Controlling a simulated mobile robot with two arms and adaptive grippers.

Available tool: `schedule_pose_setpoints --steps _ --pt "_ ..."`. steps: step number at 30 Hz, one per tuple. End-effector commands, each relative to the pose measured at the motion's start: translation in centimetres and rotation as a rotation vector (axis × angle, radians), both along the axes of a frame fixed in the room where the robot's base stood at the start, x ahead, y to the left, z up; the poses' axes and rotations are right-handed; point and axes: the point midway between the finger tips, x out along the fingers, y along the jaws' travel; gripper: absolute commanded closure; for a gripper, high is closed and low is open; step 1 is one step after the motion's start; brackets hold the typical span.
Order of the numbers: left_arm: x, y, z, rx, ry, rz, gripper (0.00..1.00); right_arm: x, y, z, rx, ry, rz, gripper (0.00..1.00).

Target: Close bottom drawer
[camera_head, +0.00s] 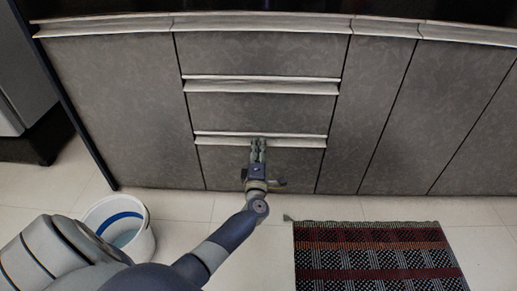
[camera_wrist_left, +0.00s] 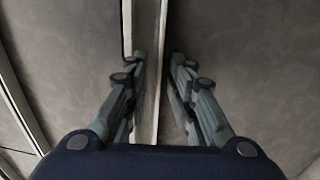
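The bottom drawer (camera_head: 225,168) is the lowest of a stack of grey drawers, with a pale horizontal handle (camera_head: 220,141) along its top. Its front looks about flush with the cabinet; a small gap cannot be ruled out. My left gripper (camera_head: 258,145) is at the middle of this handle. In the left wrist view, the fingers (camera_wrist_left: 160,62) stand apart, one on each side of a pale handle strip (camera_wrist_left: 155,110). Firm contact with the strip does not show. My right gripper is not in view.
The middle drawer (camera_head: 260,108) and top drawer (camera_head: 260,57) look shut. A white bucket (camera_head: 143,245) with a blue band stands on the floor at left, near my arm. A patterned rug (camera_head: 375,258) lies at right. Bare tile floor (camera_head: 185,207) fronts the cabinet.

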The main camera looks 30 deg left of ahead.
Motion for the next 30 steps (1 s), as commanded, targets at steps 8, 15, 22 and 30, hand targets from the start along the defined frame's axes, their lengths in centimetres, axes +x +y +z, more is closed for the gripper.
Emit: schedule_pose_setpoints --steps 8,15,22,30 --pt "-1.2 -0.9 -0.3 -0.004 0.002 -0.001 0.76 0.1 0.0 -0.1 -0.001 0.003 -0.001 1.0" --pt "-4.6 -2.8 -0.6 -0.003 0.002 0.0 0.76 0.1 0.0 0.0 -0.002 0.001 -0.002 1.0" --pt "-6.2 -3.8 -0.7 -0.001 -0.001 0.0 0.76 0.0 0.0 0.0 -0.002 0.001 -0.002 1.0" --pt "-6.3 -3.9 -0.7 0.0 0.0 0.0 0.76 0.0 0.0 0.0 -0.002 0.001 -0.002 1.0"
